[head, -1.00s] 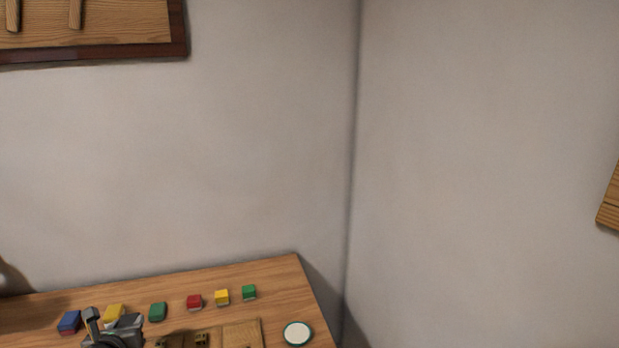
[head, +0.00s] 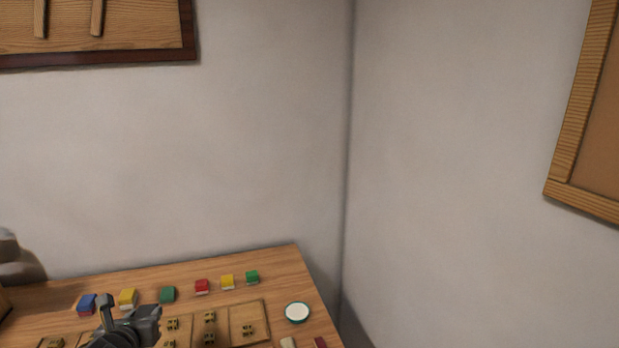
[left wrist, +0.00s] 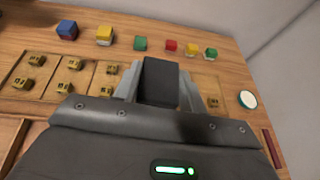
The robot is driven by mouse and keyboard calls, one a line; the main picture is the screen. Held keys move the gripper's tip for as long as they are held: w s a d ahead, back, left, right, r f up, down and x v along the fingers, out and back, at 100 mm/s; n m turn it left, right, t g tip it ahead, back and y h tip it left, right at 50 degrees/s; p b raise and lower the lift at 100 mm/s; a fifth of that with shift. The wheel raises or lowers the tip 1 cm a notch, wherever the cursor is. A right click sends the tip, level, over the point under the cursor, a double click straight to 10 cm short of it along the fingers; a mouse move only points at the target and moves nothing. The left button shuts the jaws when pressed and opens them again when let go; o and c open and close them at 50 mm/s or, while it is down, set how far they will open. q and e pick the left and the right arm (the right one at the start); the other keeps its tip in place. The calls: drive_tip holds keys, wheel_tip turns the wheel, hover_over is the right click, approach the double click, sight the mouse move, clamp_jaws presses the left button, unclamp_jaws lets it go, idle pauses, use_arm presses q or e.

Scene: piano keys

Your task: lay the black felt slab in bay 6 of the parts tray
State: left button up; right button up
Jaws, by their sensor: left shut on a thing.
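My left gripper (left wrist: 165,88) is shut on the black felt slab (left wrist: 160,82), which stands out dark between its grey fingers in the left wrist view. In the head view the left gripper (head: 130,322) shows at the lower left, over the wooden parts tray (head: 262,318); the slab cannot be made out there. The tray also shows in the left wrist view (left wrist: 50,82), with several bays holding small brass-coloured pieces. The gripper hides part of the tray, and I cannot tell which bay is bay 6. My right gripper is not in view.
Behind the tray is a row of small blocks: blue (head: 87,304), yellow (head: 128,299), green (head: 168,295), red (head: 202,287), yellow (head: 227,282) and green (head: 252,277). A white disc with a teal rim (head: 297,312) lies right of the tray. Walls bound the table.

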use_arm(q)
drive_tip(key=d+r+m+h, duration=0.2)
drive_tip(key=d+r+h, duration=0.1)
drive_tip(key=d+r, duration=1.1)
drive_tip(key=s+d, duration=0.1)
drive_tip(key=d, duration=0.2)
drive_tip(key=shift+r+m+t, duration=0.15)
drive_tip(key=shift+m+t, duration=0.15)
drive_tip(key=shift+m, duration=0.1)
